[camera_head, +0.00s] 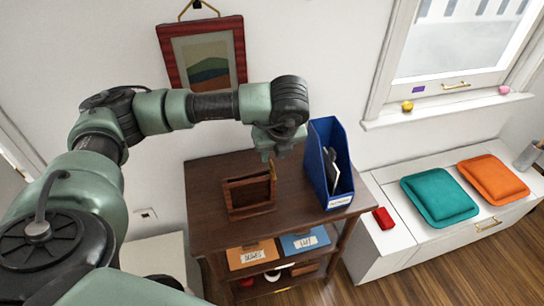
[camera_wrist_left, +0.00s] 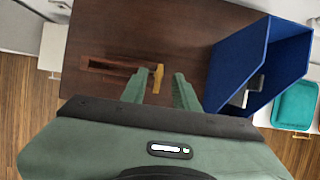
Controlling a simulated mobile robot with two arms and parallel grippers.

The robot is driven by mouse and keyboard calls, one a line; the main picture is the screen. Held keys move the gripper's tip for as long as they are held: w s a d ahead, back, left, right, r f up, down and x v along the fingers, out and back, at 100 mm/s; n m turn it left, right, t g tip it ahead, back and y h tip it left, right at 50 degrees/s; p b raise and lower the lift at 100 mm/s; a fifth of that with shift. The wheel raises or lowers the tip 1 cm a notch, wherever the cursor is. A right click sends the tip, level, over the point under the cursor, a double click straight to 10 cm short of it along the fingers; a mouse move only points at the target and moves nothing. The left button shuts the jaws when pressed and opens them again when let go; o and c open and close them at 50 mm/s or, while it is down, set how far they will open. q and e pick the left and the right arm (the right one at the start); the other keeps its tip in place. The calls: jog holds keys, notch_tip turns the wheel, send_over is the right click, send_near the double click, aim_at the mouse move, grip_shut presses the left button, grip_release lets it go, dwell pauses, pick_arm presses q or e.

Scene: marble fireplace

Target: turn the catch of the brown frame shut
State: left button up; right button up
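The brown frame (camera_head: 248,193) stands upright on the dark wooden table, below my left gripper (camera_head: 274,154) in the head view. In the left wrist view the frame (camera_wrist_left: 100,64) shows from above as a narrow brown bar. A yellowish catch (camera_wrist_left: 157,77) sits at its right end, crosswise to the bar. My left gripper is open, with two green fingers (camera_wrist_left: 161,89) apart. The catch shows in the gap between the fingertips, closer to the left one; I cannot tell whether they touch. The catch is not clear in the head view. My right gripper is not in view.
A blue file holder (camera_head: 325,165) stands on the table (camera_head: 212,180) just right of the frame. A red-framed picture (camera_head: 202,55) hangs on the wall behind. A white bench with teal (camera_head: 438,196) and orange (camera_head: 492,181) cushions is at right.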

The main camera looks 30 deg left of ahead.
aim_at(271, 161)
pick_arm(q)
jog(key=p+x, duration=0.1)
jog(key=x, duration=0.2)
jog(key=shift+w+a+f, duration=0.1)
jog(key=shift+a+f, duration=0.05)
jog(key=shift+f, duration=0.1)
jog(key=shift+w+f, duration=0.1)
jog(key=shift+f, duration=0.3)
grip_shut()
